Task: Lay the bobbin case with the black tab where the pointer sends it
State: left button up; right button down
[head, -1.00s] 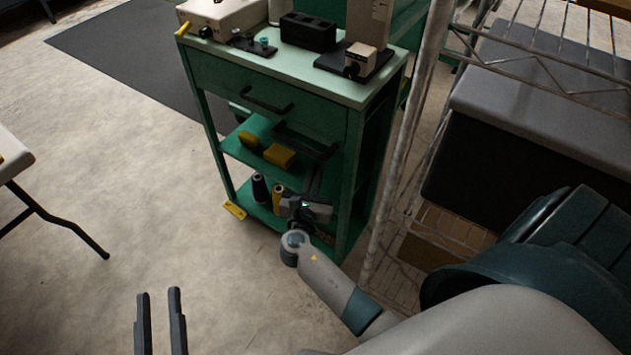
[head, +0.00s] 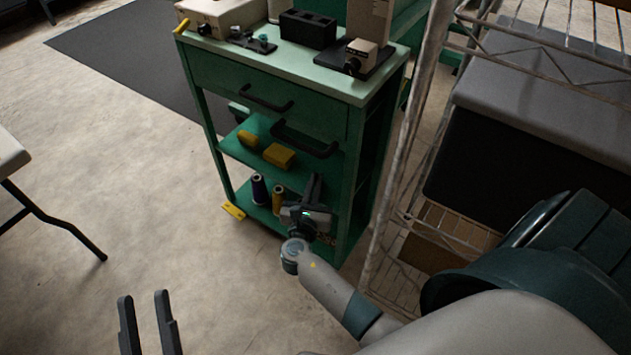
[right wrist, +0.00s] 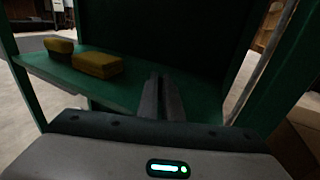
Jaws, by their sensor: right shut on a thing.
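My right gripper (head: 316,184) is at the front of the green cart (head: 350,185), below the lower drawer handle and beside the open shelves. In the right wrist view its fingers (right wrist: 161,85) are close together in front of the upper open shelf (right wrist: 110,88). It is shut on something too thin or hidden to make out. My left gripper (head: 143,297) is open and empty above the bare floor at the lower left. I cannot make out a bobbin case with a black tab or a pointer in these views.
Yellow blocks (head: 279,156) lie on the upper shelf. A black holder (head: 308,30) stands on the cart top. A wire rack (head: 400,150) stands close at the right.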

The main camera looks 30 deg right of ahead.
jog(key=c, duration=1.9)
grip_release()
jog(key=shift+r, duration=0.1)
